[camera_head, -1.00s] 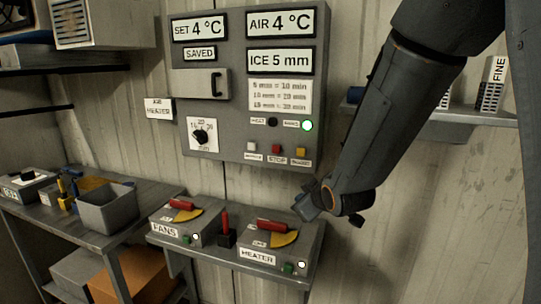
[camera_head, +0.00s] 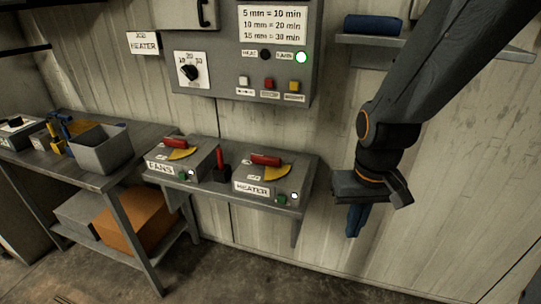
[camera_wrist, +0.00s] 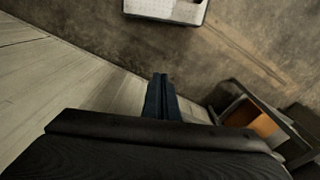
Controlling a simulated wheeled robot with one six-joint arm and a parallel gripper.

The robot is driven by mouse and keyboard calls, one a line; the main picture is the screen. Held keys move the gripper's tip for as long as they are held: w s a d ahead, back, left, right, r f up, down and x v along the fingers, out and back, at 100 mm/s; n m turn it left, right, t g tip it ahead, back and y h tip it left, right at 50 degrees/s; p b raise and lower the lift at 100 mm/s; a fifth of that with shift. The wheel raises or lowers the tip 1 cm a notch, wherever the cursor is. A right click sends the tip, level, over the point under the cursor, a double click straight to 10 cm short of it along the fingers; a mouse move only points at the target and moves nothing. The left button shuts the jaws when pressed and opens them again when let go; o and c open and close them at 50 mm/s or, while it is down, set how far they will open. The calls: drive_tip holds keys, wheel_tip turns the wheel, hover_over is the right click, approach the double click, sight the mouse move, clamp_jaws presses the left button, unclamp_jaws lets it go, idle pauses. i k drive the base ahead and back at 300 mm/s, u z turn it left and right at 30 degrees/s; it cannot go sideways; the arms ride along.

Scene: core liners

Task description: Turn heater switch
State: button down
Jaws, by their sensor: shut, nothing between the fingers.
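The heater switch is a red handle (camera_head: 266,160) over a yellow quadrant on a grey box labelled HEATER (camera_head: 252,189). The box sits on the right end of a small wall shelf, in the head view. The handle lies roughly flat along the box top. A white lamp (camera_head: 294,196) and a green button (camera_head: 282,199) are on its front. My gripper (camera_head: 354,232) is to the right of the shelf, apart from the box, pointing down with its fingers shut and empty. The wrist view shows the shut fingers (camera_wrist: 162,92) above the floor; the heater box is not visible there.
A matching FANS box (camera_head: 160,168) stands left, with an upright red lever (camera_head: 221,160) between the two. A control panel (camera_head: 262,50) hangs above. A grey bin (camera_head: 102,150) stands on the left bench. The wall area around my gripper is free.

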sight(275, 171)
drive_tip(key=u, duration=0.45)
drive_tip(key=i, duration=0.8)
drive_tip(key=z, duration=0.45)
